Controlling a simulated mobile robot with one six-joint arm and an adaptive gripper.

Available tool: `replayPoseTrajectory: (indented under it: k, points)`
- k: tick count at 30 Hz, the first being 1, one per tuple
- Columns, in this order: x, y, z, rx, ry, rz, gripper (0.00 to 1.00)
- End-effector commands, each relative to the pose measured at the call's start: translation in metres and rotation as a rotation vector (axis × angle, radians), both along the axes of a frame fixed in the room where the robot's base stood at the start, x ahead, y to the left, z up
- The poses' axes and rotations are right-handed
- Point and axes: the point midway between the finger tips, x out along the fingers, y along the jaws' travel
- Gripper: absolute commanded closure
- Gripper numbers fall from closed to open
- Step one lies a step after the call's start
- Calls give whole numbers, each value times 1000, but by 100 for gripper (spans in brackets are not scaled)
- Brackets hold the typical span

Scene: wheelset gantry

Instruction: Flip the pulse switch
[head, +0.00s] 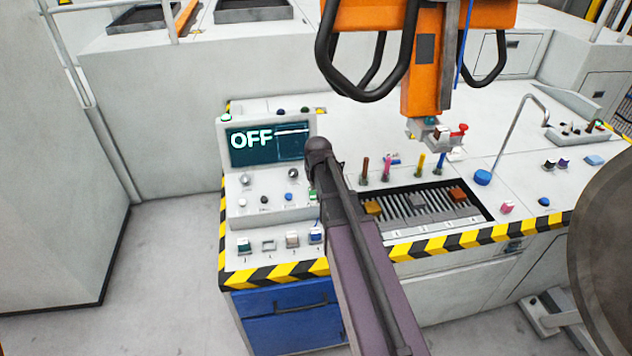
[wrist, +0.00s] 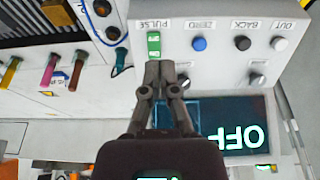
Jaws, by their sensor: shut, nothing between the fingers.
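The pulse switch (wrist: 153,46) is a small green rocker under a PULSE label on the grey control panel (wrist: 218,62), at the upper middle of the wrist view. In the head view the green switch (head: 313,196) shows beside my arm, partly covered by it. My gripper (wrist: 160,68) is shut and empty, with its fingertips just below the green switch in the wrist picture. I cannot tell whether they touch it. The panel display (head: 266,142) reads OFF; it appears upside down in the wrist view (wrist: 240,130). My arm hides the gripper in the head view.
Blue, black and white buttons and several knobs (head: 293,174) sit close to the switch. A slotted tray (head: 418,203) with coloured blocks and upright pegs lies to the right. An orange gantry head (head: 424,60) with black hoses hangs above the bench.

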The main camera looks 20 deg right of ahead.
Motion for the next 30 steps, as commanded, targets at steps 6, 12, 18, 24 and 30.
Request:
replayPoseTrajectory:
  k: [6, 12, 18, 24, 30]
  points:
    - [-72, 46, -5, 12, 102, 53, 100]
    - [-147, 85, -8, 19, 220, 107, 100]
    - [-188, 103, -8, 19, 291, 137, 100]
    - [-191, 105, -8, 19, 303, 142, 100]
    - [-191, 105, -8, 19, 301, 142, 100]
